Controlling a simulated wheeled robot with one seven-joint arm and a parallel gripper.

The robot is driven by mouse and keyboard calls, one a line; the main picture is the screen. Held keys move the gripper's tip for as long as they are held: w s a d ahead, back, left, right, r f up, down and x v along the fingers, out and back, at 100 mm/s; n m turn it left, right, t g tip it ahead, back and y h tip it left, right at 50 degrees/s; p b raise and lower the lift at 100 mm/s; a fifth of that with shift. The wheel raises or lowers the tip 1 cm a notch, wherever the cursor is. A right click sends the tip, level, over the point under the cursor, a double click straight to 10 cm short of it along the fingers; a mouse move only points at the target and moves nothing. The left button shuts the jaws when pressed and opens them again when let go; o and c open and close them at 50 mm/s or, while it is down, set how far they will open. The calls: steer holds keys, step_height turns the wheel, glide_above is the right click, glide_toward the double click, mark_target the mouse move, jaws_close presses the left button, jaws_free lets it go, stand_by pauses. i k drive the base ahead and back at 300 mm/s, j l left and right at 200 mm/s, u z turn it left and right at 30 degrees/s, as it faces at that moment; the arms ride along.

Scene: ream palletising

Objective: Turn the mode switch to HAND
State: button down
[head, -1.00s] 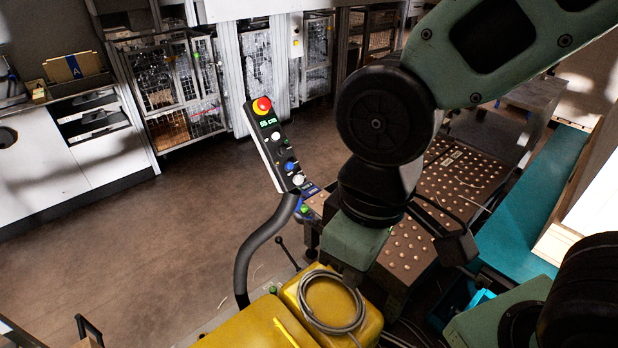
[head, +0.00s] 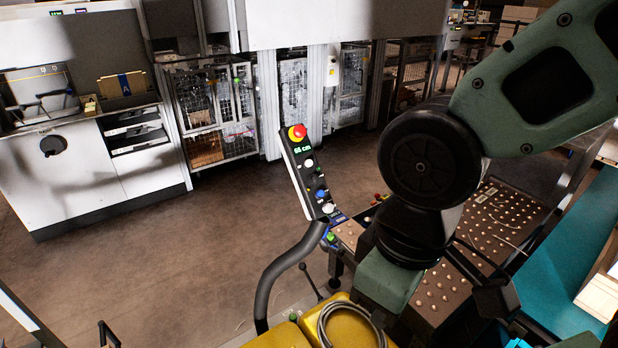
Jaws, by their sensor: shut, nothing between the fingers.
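A tilted black control panel (head: 308,176) stands on a curved black post left of my arm. It carries a red mushroom button (head: 297,132), a green display reading about "66 cm", and a column of small controls: a white one (head: 308,163), a dark knob (head: 317,172), a blue one (head: 321,194) and another white one (head: 328,208). No control is legibly marked HAND, so I cannot tell the mode switch or its position. My wrist hangs right of the panel, apart from it in the picture.
Yellow housing (head: 273,337) with a coiled grey cable (head: 347,318) lies below the panel. A studded ball table (head: 490,225) and a teal surface (head: 560,265) are at right. A white cabinet (head: 75,175) with a round black knob (head: 53,145) stands at left. Brown floor between is clear.

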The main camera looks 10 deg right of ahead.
mark_target(327, 207)
steer(key=k+l+u, duration=0.15)
steer(key=u, duration=0.2)
steer(key=k+l+u, duration=0.1)
steer(key=u, duration=0.2)
steer(key=k, duration=0.1)
